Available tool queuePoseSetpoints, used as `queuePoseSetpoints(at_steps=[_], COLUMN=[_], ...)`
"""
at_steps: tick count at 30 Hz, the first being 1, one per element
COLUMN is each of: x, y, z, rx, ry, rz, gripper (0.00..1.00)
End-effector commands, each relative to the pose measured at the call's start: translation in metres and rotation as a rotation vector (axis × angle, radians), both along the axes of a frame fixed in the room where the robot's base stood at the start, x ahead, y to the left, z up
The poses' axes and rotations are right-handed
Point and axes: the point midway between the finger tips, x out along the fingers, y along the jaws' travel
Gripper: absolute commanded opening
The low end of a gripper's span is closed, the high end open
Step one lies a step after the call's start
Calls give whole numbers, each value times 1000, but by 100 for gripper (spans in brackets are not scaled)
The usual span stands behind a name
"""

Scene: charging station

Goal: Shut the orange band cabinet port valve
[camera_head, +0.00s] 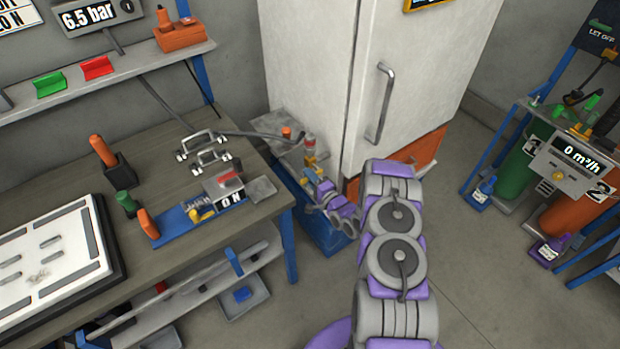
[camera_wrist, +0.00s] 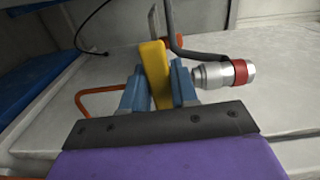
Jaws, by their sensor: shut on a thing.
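The white cabinet (camera_head: 345,80) with an orange band (camera_head: 424,149) stands at the back centre. Low at its left side is the port with a yellow valve handle (camera_head: 310,160). My gripper (camera_head: 316,176) is at this port. In the wrist view, the yellow handle (camera_wrist: 154,70) stands nearly upright, slightly tilted, between the blue fingers of my gripper (camera_wrist: 158,85), which is shut on it. Right of it is a silver fitting (camera_wrist: 210,76) with a red ring. The valve body below the handle is hidden by my gripper.
A workbench (camera_head: 165,165) with tools and an ON box (camera_head: 224,188) stands at the left. A blue box (camera_head: 315,225) is below the port. Gas cylinders (camera_head: 520,165) stand at the right; the floor between is clear.

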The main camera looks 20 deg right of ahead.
Motion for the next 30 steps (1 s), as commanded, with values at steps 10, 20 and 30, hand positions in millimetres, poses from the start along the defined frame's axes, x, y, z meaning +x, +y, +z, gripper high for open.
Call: queuePoseSetpoints(at_steps=[10,20,30], x=[1,1,-1], y=[-3,-4,-2], z=[2,2,2], rx=[43,43,42], ry=[14,14,14], rz=[-8,-9,-4], gripper=[0,32,49])
